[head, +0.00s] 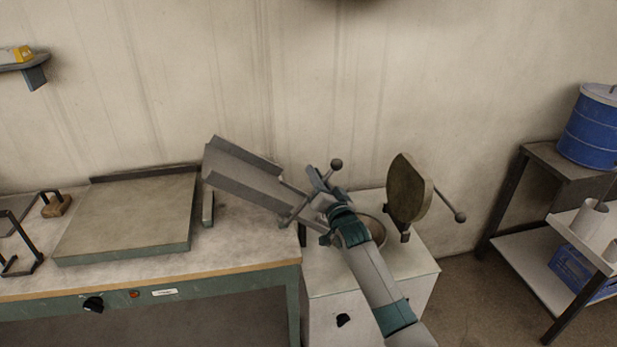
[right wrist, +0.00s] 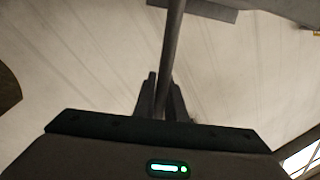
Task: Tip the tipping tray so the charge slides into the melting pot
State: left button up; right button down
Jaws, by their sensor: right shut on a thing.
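The tipping tray (head: 245,175) is a grey channel tilted down to the right. Its low end points at the melting pot (head: 376,230), a round opening in a white cabinet, partly hidden behind my right arm. My right gripper (head: 318,190) is at the tray's low end, shut on the tray's handle bar. The bar (right wrist: 173,60) runs between the two fingers in the right wrist view (right wrist: 163,105). A dark ball knob (head: 336,164) shows just above the gripper. I see no charge on the visible part of the tray. My left gripper is not in view.
The pot's round lid (head: 408,190) stands open, its ball-ended handle (head: 460,217) sticking out right. A flat plate (head: 130,215) lies on the workbench (head: 240,255) at left. A rack (head: 545,265) with a blue drum (head: 590,130) stands at right.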

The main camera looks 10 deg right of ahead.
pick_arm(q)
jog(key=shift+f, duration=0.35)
pick_arm(e)
jog(key=shift+d+f+m, duration=0.4)
jog(key=shift+d, duration=0.15)
jog(key=c, duration=1.9)
grip_release()
jog(key=shift+o, duration=0.4)
jog(key=shift+d, duration=0.1)
pick_arm(q)
jog(key=shift+b, duration=0.3)
pick_arm(e)
jog(key=shift+s, duration=0.1)
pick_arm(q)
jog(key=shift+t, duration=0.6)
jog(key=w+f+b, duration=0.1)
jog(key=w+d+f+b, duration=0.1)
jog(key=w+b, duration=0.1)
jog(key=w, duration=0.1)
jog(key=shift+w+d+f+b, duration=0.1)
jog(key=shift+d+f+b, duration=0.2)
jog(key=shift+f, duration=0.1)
pick_arm(e)
jog(key=s+d+f, duration=0.2)
jog(key=s, duration=1.5)
jog(key=shift+d+f, duration=0.15)
jog(key=shift+d, duration=0.15)
